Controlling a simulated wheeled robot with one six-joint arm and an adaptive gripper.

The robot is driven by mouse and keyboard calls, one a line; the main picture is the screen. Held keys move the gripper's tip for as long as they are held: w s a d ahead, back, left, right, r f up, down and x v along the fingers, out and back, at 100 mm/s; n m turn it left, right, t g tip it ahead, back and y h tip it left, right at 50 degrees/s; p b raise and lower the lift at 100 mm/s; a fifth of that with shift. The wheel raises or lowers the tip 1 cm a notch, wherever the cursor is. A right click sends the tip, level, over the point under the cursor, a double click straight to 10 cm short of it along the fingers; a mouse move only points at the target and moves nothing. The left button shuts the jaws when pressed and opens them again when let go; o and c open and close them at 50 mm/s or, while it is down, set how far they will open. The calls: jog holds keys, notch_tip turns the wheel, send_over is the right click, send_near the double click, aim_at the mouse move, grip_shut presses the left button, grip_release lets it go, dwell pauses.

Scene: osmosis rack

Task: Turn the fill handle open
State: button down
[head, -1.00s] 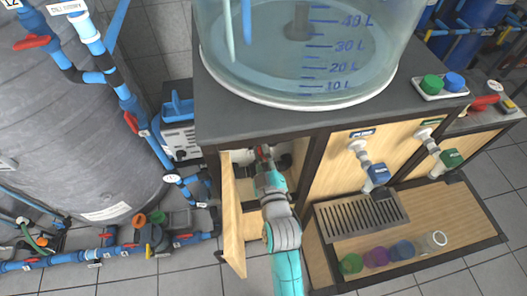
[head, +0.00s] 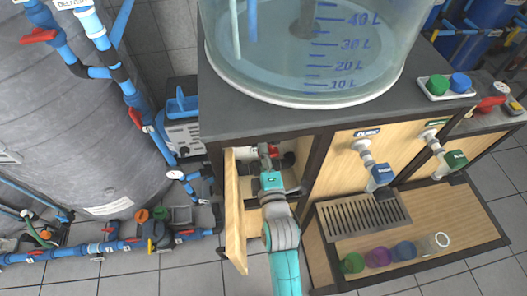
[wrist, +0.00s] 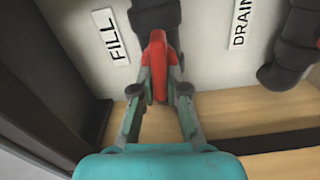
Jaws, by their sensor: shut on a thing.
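The red fill handle (wrist: 158,65) stands upright in the middle of the wrist view, on a dark valve and pipe (wrist: 153,14) beside a white FILL label (wrist: 111,36). My gripper (wrist: 158,92) is shut on the handle, with one finger on each side of it. In the head view my gripper (head: 268,162) reaches into the open cabinet below the tank, and a little of the red handle (head: 264,149) shows beyond it. The valve body is mostly hidden behind the handle and my gripper.
The open wooden cabinet door (head: 235,215) stands close to the left of my arm. A DRAIN label (wrist: 240,22) and dark drain pipe (wrist: 288,60) are to the right of the fill valve. A wooden shelf (wrist: 225,115) lies below. The large clear tank (head: 310,45) stands above.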

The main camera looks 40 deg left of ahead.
jog(key=shift+f+n, duration=0.15)
jog(key=shift+n, duration=0.55)
jog(key=c, duration=1.2)
grip_release()
jog(key=shift+s+d, duration=0.1)
jog(key=v, duration=1.1)
jog(key=shift+s+d, duration=0.2)
jog(key=shift+d, duration=0.1)
jog(key=shift+d, duration=0.1)
